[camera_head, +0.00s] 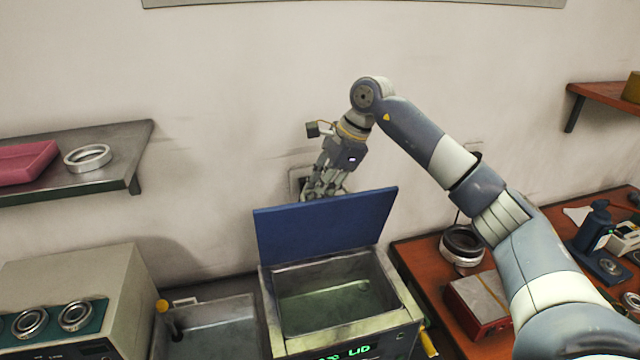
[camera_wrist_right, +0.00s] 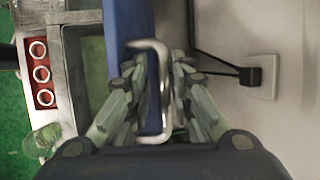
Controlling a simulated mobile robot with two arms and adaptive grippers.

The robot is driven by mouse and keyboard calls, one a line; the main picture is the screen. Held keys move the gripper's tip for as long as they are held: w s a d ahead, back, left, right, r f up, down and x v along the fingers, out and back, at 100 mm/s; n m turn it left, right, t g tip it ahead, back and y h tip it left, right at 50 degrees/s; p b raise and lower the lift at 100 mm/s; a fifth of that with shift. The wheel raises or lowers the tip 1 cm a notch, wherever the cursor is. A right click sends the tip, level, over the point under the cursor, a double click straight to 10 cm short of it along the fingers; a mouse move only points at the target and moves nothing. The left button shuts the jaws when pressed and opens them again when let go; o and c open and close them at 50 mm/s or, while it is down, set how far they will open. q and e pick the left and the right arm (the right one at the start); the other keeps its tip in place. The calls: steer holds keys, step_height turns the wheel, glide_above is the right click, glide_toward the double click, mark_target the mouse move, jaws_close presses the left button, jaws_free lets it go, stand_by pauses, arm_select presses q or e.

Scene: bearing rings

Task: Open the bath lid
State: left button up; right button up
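The blue bath lid (camera_head: 325,226) stands raised, close to upright, at the back of the metal bath (camera_head: 372,322), whose inside shows greenish liquid. My right gripper (camera_head: 325,188) is behind the lid's upper edge, which partly hides its fingers. In the right wrist view the lid (camera_wrist_right: 125,25) shows nearly edge-on, with a bent metal handle (camera_wrist_right: 163,75) on it. The fingers of my right gripper (camera_wrist_right: 157,80) stand apart on both sides of the handle; I see no clear grip on it. My left gripper is not in view.
A wall outlet with a plug (camera_wrist_right: 252,76) is close to the right gripper. A sink (camera_head: 215,325) and a beige machine with rings (camera_head: 85,285) stand left of the bath. A wooden bench (camera_head: 415,258) is on the right. A shelf (camera_head: 120,155) holds a ring (camera_head: 88,158).

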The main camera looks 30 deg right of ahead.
steer(key=w+v, duration=0.1)
steer(key=v, duration=1)
steer(key=shift+d+r, duration=0.25)
steer(key=shift+r, duration=0.1)
